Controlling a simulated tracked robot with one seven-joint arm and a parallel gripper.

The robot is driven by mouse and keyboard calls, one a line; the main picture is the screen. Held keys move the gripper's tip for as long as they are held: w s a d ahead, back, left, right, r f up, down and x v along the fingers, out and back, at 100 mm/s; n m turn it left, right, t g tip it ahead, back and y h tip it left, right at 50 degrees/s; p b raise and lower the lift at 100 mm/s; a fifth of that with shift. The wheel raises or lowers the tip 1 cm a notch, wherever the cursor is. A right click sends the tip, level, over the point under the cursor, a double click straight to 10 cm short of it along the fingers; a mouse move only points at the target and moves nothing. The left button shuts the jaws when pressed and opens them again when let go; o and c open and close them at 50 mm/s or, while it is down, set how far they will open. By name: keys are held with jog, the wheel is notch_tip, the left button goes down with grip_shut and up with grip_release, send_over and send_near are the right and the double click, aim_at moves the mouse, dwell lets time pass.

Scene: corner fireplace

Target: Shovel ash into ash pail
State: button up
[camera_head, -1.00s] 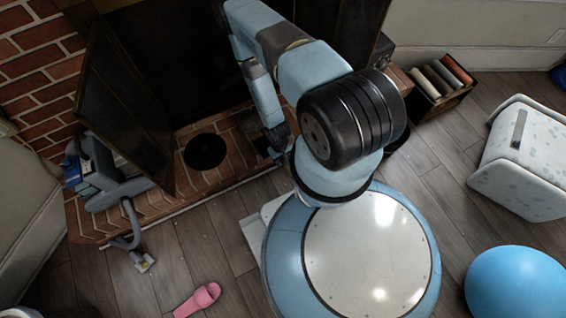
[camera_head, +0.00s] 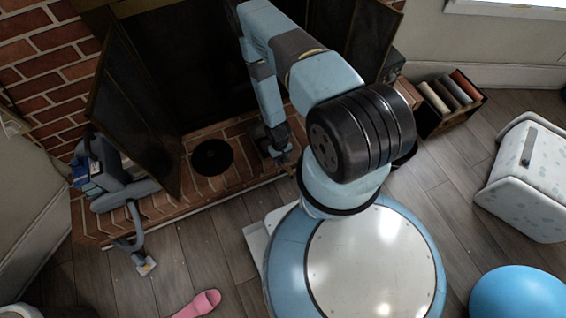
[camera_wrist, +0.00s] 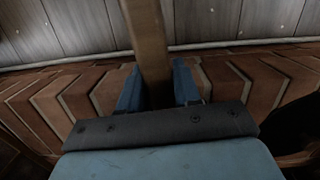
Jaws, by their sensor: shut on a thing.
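My gripper (camera_wrist: 158,88) is shut on a brown, bar-like handle (camera_wrist: 146,35) in the wrist view. The handle stands between the two blue fingers and runs up out of the picture. I cannot see what is at its other end. In the head view my gripper (camera_head: 284,152) is low over the brick hearth, partly hidden by my arm. A round black thing (camera_head: 212,157) lies or stands on the hearth to its left. I cannot tell whether it is the ash pail. No ash can be made out in the dark fireplace.
An open dark fireplace door (camera_head: 137,110) stands left of the hearth (camera_head: 202,192). A pink slipper (camera_head: 200,303) lies on the wooden floor. A box of rolls (camera_head: 450,105), a white speckled bin (camera_head: 530,175) and a blue ball (camera_head: 518,293) are right.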

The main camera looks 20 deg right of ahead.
jog(key=shift+w+a+f, duration=0.1)
jog(key=shift+w+a, duration=0.05)
jog(key=shift+w, duration=1.85)
jog(key=shift+w+a, duration=0.2)
jog(key=shift+w, duration=1.75)
jog(key=shift+w+a+f, duration=0.1)
jog(key=shift+w+a, duration=0.05)
jog(key=shift+w, duration=1.85)
jog(key=shift+s+t, duration=0.2)
jog(key=shift+t, duration=0.5)
notch_tip(320, 180, up, 7)
jog(key=s, duration=0.2)
jog(key=shift+s+d+t, duration=0.15)
jog(key=shift+s+t, duration=0.1)
jog(key=shift+t, duration=0.15)
jog(key=shift+r, duration=0.1)
